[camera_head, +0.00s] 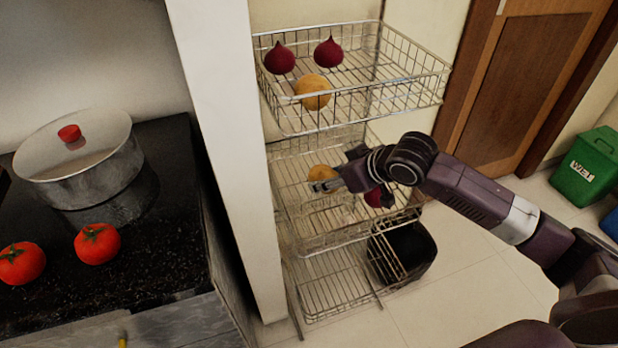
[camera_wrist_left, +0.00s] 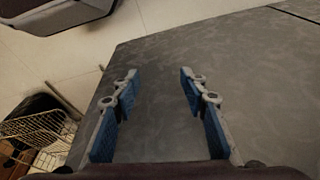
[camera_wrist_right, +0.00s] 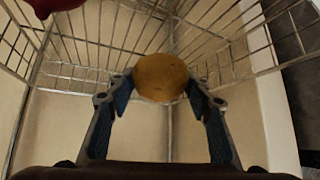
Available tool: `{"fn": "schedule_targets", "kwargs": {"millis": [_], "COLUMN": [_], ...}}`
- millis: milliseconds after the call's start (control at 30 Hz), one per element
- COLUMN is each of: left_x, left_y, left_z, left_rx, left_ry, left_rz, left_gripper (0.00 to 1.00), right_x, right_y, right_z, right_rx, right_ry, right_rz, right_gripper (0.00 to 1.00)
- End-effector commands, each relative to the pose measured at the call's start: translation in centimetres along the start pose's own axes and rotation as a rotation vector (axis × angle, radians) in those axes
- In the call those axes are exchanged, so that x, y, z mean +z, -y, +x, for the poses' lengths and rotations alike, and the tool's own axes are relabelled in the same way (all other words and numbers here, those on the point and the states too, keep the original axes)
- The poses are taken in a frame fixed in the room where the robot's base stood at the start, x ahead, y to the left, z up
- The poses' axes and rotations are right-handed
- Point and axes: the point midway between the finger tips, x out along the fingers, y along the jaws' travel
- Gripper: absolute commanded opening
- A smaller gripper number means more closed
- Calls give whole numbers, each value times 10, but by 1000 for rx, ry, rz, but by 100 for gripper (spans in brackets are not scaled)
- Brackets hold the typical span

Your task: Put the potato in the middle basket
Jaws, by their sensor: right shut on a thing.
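A yellow-brown potato (camera_head: 322,172) is at the middle basket (camera_head: 300,236) of the wire rack, partly hidden by my right gripper (camera_head: 330,184). In the right wrist view the potato (camera_wrist_right: 160,76) sits between the two fingertips, and the gripper is shut on it. Basket wires show behind it; I cannot tell whether it touches the basket floor. Another round yellow-brown item (camera_head: 312,91) lies in the top basket. My left gripper (camera_wrist_left: 158,78) is open and empty over a dark grey surface, and is not seen in the head view.
Two red onions (camera_head: 279,59) (camera_head: 328,52) lie in the top basket (camera_head: 410,103). Another red onion (camera_head: 374,197) is beside my right gripper. A bottom basket (camera_head: 340,287) looks empty.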

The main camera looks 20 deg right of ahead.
Motion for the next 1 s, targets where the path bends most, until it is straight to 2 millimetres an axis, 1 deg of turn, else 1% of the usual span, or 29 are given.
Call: {"fn": "schedule_targets", "kwargs": {"millis": [33,100,200,367,500,600,733,1000], "left_x": [-3,-5,-7,-9,-11,-11,-11,-11], "left_y": [1,1,2,2,3,4,4,4], "left_z": [-7,-17,-30,-40,-56,-68,-78,-78], "left_rx": [-2,-3,-4,-5,-6,-7,-8,-8], "left_ry": [-9,-14,-18,-22,-33,-39,-41,-40], "left_rz": [-1,-2,-2,-3,-4,-5,-5,-5], "left_gripper": [40,40,40,40,40,40,40,40], "right_x": [-4,-9,-14,-18,-24,-22,-22,-22], "right_y": [1,0,0,-1,0,0,0,0], "right_z": [15,30,44,56,76,86,92,92], "right_rx": [-1,0,1,1,0,1,1,1], "right_ry": [-4,-3,-3,-2,-3,-1,-1,-1], "right_rz": [2,2,1,0,0,0,-2,-2], "right_gripper": [18,18,18,18,18,18,18,18]}}
